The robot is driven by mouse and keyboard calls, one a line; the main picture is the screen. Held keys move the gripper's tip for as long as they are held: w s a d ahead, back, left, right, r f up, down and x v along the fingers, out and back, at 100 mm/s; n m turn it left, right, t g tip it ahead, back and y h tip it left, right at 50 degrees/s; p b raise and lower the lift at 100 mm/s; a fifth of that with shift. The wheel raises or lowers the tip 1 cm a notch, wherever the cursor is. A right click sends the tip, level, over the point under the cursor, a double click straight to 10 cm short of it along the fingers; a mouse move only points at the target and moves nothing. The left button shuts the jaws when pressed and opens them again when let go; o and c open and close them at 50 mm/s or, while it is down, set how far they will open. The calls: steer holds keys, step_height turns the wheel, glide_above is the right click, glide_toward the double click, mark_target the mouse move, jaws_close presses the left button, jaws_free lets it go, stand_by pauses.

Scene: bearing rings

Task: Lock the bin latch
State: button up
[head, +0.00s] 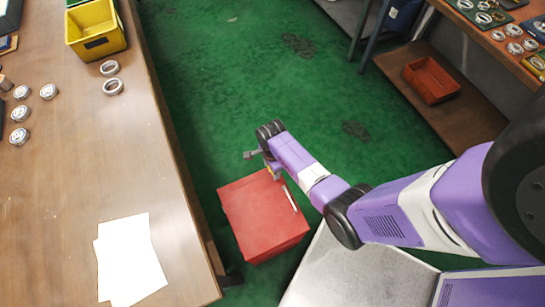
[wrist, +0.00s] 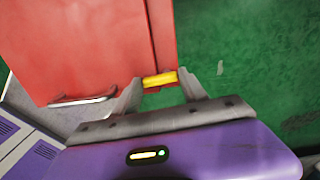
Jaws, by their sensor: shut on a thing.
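The red bin (head: 258,222) stands on the green floor beside the wooden bench, with its top closed. It fills the upper left of the wrist view (wrist: 80,45). A silver bar handle (head: 290,199) lies along one side and also shows in the wrist view (wrist: 82,100). The yellow latch (wrist: 160,79) is at the bin's edge, between my two fingers. My gripper (wrist: 160,88) is shut on this latch. In the head view my gripper (head: 264,160) is at the bin's far edge, and the latch is mostly hidden there.
The wooden bench (head: 110,180) at left holds a yellow bin (head: 95,30), several metal rings and white paper sheets (head: 130,260). A red tray (head: 432,80) sits on a low shelf at upper right. Green floor (head: 250,80) beyond the bin is clear.

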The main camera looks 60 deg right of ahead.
steer(key=shift+m, duration=0.5)
steer(key=o, duration=1.4)
step_height(320, 180, up, 8)
steer(key=shift+f+p, duration=0.1)
steer(key=shift+p, duration=0.7)
